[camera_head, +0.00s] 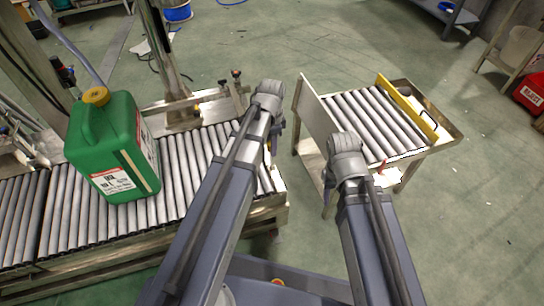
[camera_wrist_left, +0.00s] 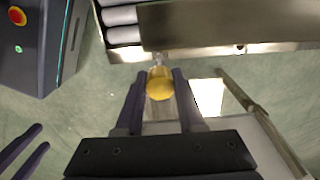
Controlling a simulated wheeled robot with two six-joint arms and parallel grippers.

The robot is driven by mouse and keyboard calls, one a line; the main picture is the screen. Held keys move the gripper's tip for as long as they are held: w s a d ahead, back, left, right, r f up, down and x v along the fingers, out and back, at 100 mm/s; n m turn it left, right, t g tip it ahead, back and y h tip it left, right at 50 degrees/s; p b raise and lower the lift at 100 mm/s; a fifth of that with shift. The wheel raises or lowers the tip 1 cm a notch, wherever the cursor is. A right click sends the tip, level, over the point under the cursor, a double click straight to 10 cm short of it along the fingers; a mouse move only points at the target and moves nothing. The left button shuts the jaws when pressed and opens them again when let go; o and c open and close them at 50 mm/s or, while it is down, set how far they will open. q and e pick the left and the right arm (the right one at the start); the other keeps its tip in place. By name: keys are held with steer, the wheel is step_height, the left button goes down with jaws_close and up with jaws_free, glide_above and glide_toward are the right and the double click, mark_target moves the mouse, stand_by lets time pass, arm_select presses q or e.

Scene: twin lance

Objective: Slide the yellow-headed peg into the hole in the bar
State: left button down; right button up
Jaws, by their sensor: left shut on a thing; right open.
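The yellow-headed peg (camera_wrist_left: 160,84) is between the fingers of my left gripper (camera_wrist_left: 158,76) in the left wrist view. Its round yellow head faces the camera, and a short clear-looking part shows beyond it. My left gripper is shut on it, in front of the conveyor's end. A flat grey-brown piece (camera_wrist_left: 225,24), perhaps the bar, lies just beyond and to the right; no hole for the peg can be made out. In the head view my left arm hides the peg. My right gripper (camera_wrist_left: 43,136) shows as two dark, parted fingers at the wrist view's lower left.
A roller conveyor (camera_head: 205,160) carries a green jerrycan (camera_head: 112,150) on the left. A roller cart (camera_head: 372,115) with a pale side panel (camera_head: 313,112) and a yellow rail (camera_head: 405,108) stands right. Floor shows between them.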

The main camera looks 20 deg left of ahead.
arm_select(q)
steer(key=shift+r+p, duration=1.7)
steer(key=shift+r, duration=0.2)
arm_select(e)
step_height(320, 180, up, 4)
steer(key=shift+f, duration=0.15)
